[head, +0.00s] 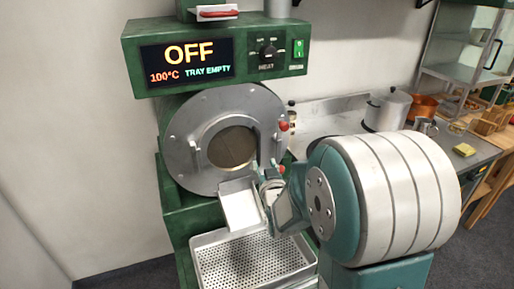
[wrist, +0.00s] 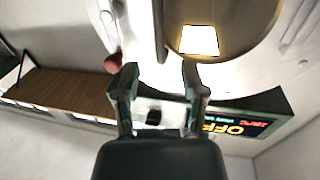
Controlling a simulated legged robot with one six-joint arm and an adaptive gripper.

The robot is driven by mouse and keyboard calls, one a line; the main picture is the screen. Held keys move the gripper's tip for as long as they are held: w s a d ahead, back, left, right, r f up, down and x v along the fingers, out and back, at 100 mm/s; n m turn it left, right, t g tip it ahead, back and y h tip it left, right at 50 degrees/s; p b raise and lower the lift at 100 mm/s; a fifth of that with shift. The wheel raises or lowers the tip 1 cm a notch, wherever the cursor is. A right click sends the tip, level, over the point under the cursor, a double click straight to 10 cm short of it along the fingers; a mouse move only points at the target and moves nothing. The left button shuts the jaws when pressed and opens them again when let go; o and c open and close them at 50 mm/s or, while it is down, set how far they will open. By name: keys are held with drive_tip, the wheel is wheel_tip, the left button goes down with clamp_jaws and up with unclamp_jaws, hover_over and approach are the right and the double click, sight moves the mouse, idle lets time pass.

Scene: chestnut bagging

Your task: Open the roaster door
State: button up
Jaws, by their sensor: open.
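The green roaster (head: 175,215) stands at centre left, with a round grey metal front (head: 190,125). The roaster door (head: 232,147) is the round middle part, with a brownish face; it looks closed. A bar-like handle (head: 256,138) runs up its right side, and a bar also shows edge-on in the wrist view (wrist: 158,30). My gripper (head: 268,178) is at the lower right of the door, close to the front. In the wrist view my gripper (wrist: 158,82) is open, the bar lying beyond and between its fingertips. Whether they touch it I cannot tell.
Red knobs (head: 283,126) stick out right of the door; one shows near the left finger (wrist: 112,63). A chute (head: 240,205) and perforated tray (head: 250,262) lie below. The display (head: 187,62) reads OFF, 100°C, TRAY EMPTY. A counter with a pot (head: 387,110) is at right.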

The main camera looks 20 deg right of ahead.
sight(259, 149)
drive_tip(key=w, duration=0.3)
drive_tip(key=w+d, duration=0.1)
drive_tip(key=w, duration=0.5)
drive_tip(key=shift+d, duration=0.4)
drive_tip(key=shift+s, duration=0.1)
clamp_jaws()
